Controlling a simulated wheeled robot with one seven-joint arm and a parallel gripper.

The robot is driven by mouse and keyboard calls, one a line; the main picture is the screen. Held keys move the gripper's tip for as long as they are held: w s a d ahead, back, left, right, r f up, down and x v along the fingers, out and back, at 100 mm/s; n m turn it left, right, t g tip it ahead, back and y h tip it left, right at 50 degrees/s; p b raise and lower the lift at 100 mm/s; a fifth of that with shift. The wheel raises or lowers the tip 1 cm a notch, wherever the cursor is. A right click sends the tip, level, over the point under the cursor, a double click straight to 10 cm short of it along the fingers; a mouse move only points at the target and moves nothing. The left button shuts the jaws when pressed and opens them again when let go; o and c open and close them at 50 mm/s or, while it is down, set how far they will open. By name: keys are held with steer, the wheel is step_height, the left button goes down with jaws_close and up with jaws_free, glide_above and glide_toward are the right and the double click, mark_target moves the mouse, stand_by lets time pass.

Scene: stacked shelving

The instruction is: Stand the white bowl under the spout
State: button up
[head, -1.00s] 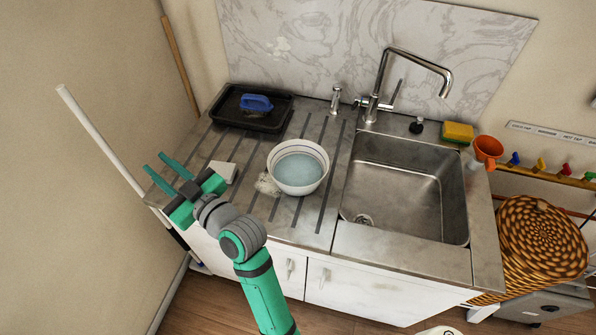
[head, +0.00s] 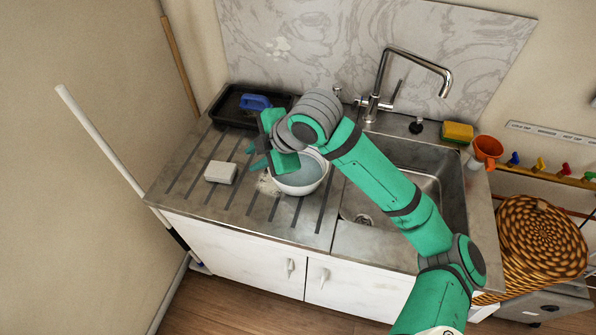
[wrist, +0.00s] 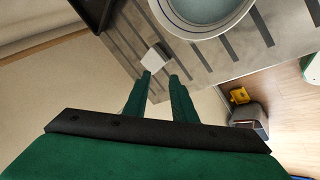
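The white bowl (head: 311,184) stands upright on the ribbed drainboard, left of the sink. Its inside looks bluish, and my arm partly covers it in the head view. It also shows at the top of the wrist view (wrist: 208,32). The spout (head: 446,84) is the end of the chrome tap (head: 382,80), over the sink at the right, well away from the bowl. My gripper (head: 256,156) is above the drainboard, just left of the bowl. In the wrist view its two fingers (wrist: 161,76) are apart with nothing between them.
A white block (head: 221,172) lies on the drainboard left of the bowl. A black tray (head: 228,115) with a blue brush (head: 256,101) is behind. The steel sink (head: 447,190) looks empty. A yellow sponge (head: 458,132) and an orange cup (head: 487,149) are at its right.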

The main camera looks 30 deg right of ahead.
mark_target(312, 184)
steer(key=s+d+f+g+h, duration=0.2)
steer(key=s+d+g+h, duration=0.15)
steer(key=s+d, duration=0.7)
steer(key=shift+g, duration=0.35)
steer(key=shift+x, duration=5.05)
steer(key=shift+w+d+r, duration=0.1)
steer(key=shift+w, duration=0.1)
jaws_close()
